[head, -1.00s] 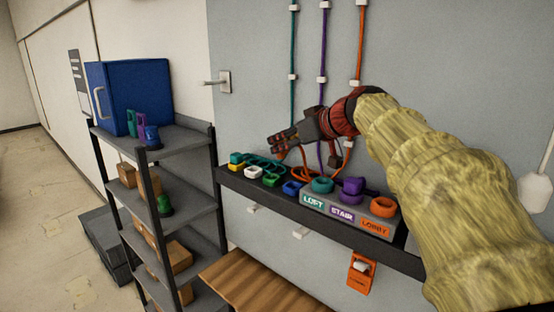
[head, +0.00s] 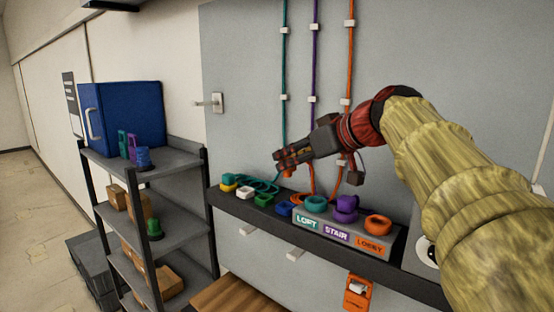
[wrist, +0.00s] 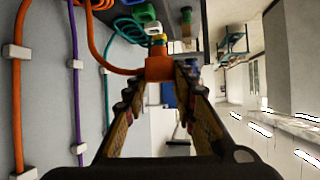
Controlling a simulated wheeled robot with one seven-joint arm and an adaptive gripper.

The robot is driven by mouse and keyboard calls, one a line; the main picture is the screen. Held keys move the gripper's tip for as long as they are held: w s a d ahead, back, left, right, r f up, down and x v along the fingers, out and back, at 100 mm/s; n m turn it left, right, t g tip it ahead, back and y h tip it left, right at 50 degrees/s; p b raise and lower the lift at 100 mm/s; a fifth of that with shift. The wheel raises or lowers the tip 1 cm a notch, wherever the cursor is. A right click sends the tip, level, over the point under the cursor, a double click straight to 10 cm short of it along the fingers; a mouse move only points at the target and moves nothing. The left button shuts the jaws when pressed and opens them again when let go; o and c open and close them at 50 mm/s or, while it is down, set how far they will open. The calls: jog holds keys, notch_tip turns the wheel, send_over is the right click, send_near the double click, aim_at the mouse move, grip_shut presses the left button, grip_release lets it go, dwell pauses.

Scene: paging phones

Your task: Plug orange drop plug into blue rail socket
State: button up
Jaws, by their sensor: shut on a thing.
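My gripper (head: 283,163) is shut on the orange drop plug (wrist: 158,68), whose orange cable (wrist: 103,52) loops away to the left in the wrist view. In the head view only a small part of the plug (head: 288,173) shows below the fingertips. The gripper is above and behind the left half of the dark shelf, apart from the sockets. The blue rail socket (head: 285,208) sits on the shelf at the right end of the small socket row, below the gripper.
Green (head: 263,198), white (head: 244,191) and yellow (head: 229,181) sockets stand left of the blue one, with a coiled teal cable (head: 262,184) behind. A rack with a blue case (head: 124,120) stands left.

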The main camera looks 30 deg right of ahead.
jog(key=shift+w, duration=0.1)
dwell(0.3)
jog(key=w+d, duration=0.4)
jog(key=w, duration=0.2)
jog(key=shift+w, duration=0.15)
jog(key=shift+a+p, duration=0.1)
jog(key=shift+p, duration=0.2)
